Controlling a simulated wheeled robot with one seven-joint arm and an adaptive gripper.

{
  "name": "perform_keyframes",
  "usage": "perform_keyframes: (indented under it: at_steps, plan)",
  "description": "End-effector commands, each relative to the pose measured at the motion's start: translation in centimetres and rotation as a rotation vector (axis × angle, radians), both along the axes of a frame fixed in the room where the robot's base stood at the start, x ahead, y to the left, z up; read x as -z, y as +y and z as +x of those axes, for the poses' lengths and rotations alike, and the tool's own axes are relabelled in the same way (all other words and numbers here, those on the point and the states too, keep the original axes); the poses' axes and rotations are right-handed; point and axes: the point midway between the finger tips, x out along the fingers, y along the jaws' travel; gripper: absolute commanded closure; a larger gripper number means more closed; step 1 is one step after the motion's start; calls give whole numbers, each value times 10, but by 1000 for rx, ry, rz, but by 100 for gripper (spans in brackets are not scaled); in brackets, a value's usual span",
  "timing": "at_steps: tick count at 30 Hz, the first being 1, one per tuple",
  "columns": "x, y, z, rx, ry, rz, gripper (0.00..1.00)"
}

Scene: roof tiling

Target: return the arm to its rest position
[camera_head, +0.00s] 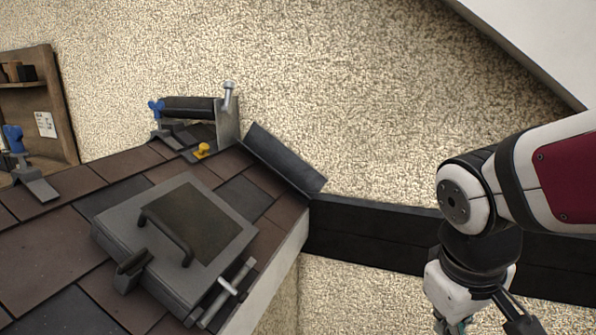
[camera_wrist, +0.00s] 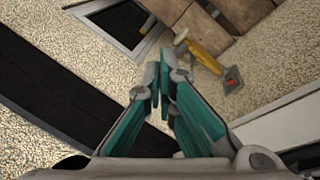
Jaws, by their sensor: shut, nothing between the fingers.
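My arm (camera_head: 545,175) reaches in from the right in the head view, bent downward at its white and black joint. My gripper hangs at the bottom edge there, beside the roof and apart from it, with its fingertips cut off by the frame. In the wrist view my gripper (camera_wrist: 163,78) shows its teal fingers with the tips together and nothing between them. The tiled roof (camera_head: 95,188) stands to the left of the arm in the head view.
A grey hatch (camera_head: 118,226) with a handle lies on the roof. A dark beam (camera_head: 365,225) runs along the speckled wall behind my arm. A yellow-handled tool (camera_wrist: 205,57) shows beyond the fingertips in the wrist view. A wooden shelf (camera_head: 62,110) stands far left.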

Motion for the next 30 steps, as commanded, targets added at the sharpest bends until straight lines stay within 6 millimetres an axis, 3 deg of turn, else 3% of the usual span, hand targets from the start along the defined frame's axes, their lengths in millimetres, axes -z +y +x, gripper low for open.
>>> perform_keyframes:
  at_steps: [3,6,17,30]
  plan:
    - [-15,-2,-46,104,13,46,100]
    - [-21,0,-78,168,32,87,100]
    - [-26,15,-158,299,88,221,100]
    - [-102,15,-150,284,0,232,100]
